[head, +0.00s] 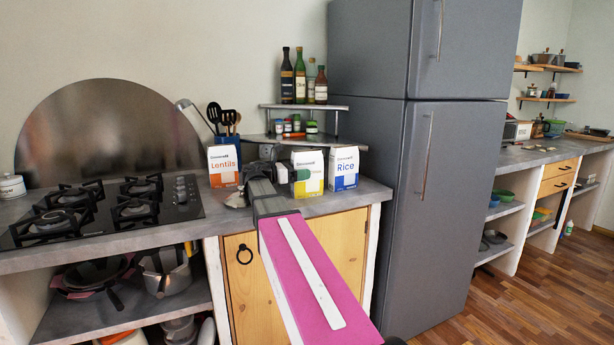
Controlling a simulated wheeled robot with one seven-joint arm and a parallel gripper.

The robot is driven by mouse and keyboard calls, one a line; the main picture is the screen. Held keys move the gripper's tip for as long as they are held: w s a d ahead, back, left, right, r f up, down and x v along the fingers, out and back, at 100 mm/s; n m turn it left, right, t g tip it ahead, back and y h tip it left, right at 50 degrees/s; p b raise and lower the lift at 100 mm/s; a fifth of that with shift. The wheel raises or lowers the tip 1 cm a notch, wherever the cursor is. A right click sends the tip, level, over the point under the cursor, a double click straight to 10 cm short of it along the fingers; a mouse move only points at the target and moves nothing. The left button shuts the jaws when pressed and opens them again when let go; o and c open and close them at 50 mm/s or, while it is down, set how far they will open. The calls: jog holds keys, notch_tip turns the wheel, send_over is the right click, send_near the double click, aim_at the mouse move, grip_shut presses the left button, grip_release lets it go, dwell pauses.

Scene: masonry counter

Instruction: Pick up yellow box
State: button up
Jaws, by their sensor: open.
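The yellow box (309,182), a small white and yellow carton, stands upright on the counter between the Lentils box (223,167) and the Rice box (342,168). The gripper end of my arm partly covers its left front. My gripper (283,174) is open at the yellow box's left front side. The fingers are small and partly hidden here, so I cannot tell whether they touch the box.
A gas hob (105,205) lies to the left on the grey counter. Behind the boxes are a utensil holder (226,146) and a corner shelf (300,106) with bottles and jars. A tall grey fridge (455,170) stands close on the right.

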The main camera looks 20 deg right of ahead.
aim_at(300, 160)
jog(key=c, duration=1.4)
jog(key=shift+r, duration=0.2)
jog(key=shift+r, duration=1.65)
jog(key=shift+s+a+r, duration=0.1)
jog(key=shift+r, duration=0.2)
jog(key=shift+s+a+r, duration=0.8)
jog(key=shift+s+r, duration=0.3)
jog(key=shift+s, duration=0.55)
jog(key=shift+s+a+r, duration=0.8)
jog(key=shift+s+r, duration=0.3)
jog(key=shift+s, duration=0.6)
jog(key=shift+s+a+r, duration=0.8)
jog(key=shift+s+r, duration=0.3)
jog(key=shift+s, duration=0.55)
jog(key=shift+s, duration=0.15)
